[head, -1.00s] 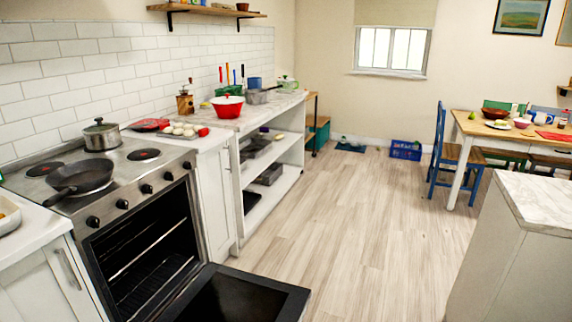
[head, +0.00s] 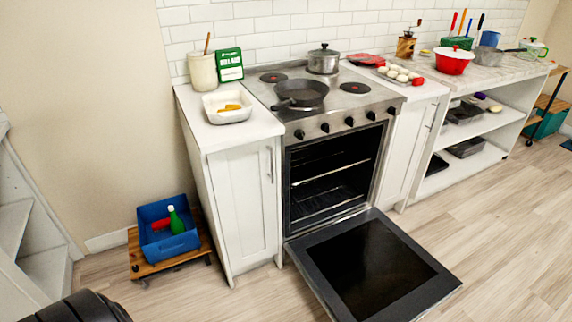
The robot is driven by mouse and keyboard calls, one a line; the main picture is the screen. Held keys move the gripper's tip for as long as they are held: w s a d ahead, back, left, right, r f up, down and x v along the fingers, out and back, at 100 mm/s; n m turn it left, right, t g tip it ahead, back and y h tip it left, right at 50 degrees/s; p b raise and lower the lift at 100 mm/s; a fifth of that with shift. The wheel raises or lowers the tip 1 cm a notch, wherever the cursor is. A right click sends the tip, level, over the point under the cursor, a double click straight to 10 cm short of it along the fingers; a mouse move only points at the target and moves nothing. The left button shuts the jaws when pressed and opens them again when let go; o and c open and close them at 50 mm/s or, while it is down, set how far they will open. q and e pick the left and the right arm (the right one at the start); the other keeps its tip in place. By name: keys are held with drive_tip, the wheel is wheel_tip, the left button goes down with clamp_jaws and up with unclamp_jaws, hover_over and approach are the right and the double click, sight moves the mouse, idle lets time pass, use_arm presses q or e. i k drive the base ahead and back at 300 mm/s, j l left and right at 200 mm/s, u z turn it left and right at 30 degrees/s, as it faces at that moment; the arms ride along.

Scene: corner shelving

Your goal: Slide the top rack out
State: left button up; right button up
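The oven (head: 334,180) stands in the counter row with its door (head: 372,264) swung down flat and low in front. Inside the dark cavity, a top rack (head: 330,172) shows as thin metal bars across the opening. A lower rack (head: 328,208) sits beneath it. Both racks appear to be inside the oven; their far parts are dark. Neither of my grippers is in the head view.
A frying pan (head: 300,94) and a lidded pot (head: 323,60) stand on the stove. A blue crate (head: 167,226) sits on a low wooden dolly (head: 141,263) at the left. The open door juts over the floor; floor to the right (head: 480,220) is clear.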

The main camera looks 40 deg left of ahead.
sight(347, 166)
drive_tip(key=i+l+u, duration=0.15)
drive_tip(key=u, duration=0.3)
drive_tip(key=i+l+u, duration=0.15)
drive_tip(key=u, duration=0.25)
drive_tip(key=i+l+u, duration=0.1)
drive_tip(key=l+u, duration=0.55)
drive_tip(key=u, duration=0.25)
drive_tip(key=i, duration=0.05)
